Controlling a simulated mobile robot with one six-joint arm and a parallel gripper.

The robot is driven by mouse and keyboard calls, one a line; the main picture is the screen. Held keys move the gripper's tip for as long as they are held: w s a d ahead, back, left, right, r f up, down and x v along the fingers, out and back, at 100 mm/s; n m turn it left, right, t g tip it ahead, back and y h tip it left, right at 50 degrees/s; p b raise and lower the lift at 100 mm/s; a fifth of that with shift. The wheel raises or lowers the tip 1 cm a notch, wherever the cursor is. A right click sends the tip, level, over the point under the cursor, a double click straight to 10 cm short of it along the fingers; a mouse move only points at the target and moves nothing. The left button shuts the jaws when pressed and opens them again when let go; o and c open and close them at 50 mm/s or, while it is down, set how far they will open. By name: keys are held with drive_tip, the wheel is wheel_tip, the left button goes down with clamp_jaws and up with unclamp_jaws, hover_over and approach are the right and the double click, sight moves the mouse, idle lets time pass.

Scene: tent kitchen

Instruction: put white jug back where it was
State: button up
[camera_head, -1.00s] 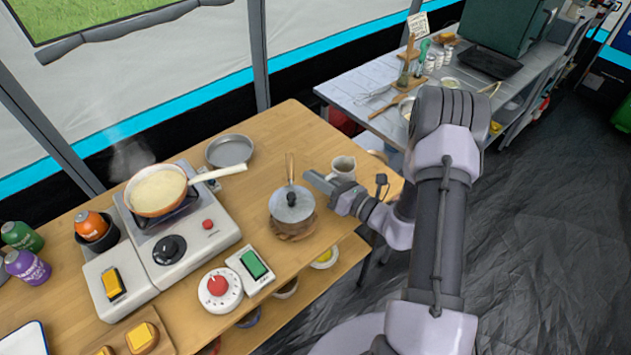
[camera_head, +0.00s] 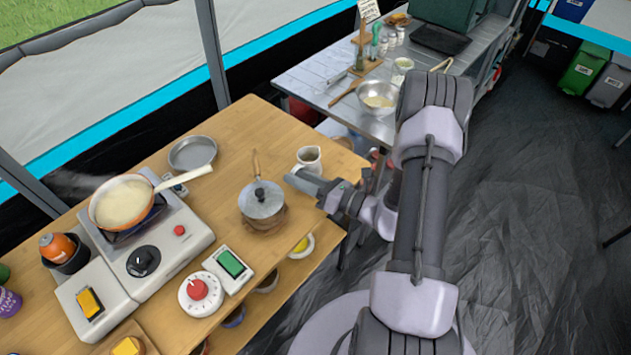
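The white jug (camera_head: 309,156) stands upright on the wooden table, near its right end, behind and to the right of the lidded saucepan. My gripper (camera_head: 296,178) points left, just in front of the jug in the picture, and hides its lower part. I cannot tell whether the gripper touches the jug. Its fingers are seen from the side and blend together, so whether they are open or shut does not show.
The lidded saucepan (camera_head: 262,201) sits on a wooden trivet close left of my gripper. A steaming pan (camera_head: 122,204) is on the stove. An empty metal dish (camera_head: 192,153) lies behind. A metal side table (camera_head: 318,76) stands beyond.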

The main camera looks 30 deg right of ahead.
drive_tip(key=p+v, duration=0.1)
drive_tip(key=v, duration=0.5)
drive_tip(key=shift+s+r, duration=0.2)
drive_tip(key=shift+s, duration=0.05)
drive_tip(key=s+a+r+n+g+y, duration=0.2)
drive_tip(key=s+a+r+n+g, duration=0.1)
drive_tip(key=a+r+n+g, duration=0.5)
drive_tip(key=s+a+r+n+g+y, duration=0.1)
drive_tip(key=s+a+r+n+g, duration=0.4)
drive_tip(key=a+n, duration=0.4)
drive_tip(key=s+r+n+t+h, duration=0.3)
drive_tip(key=s+r+n+h, duration=0.5)
drive_tip(key=n, duration=0.6)
wheel_tip(320, 180, up, 3)
drive_tip(key=shift+d+f+h, duration=0.15)
drive_tip(key=shift+d+h, duration=0.3)
drive_tip(key=shift+h, duration=0.65)
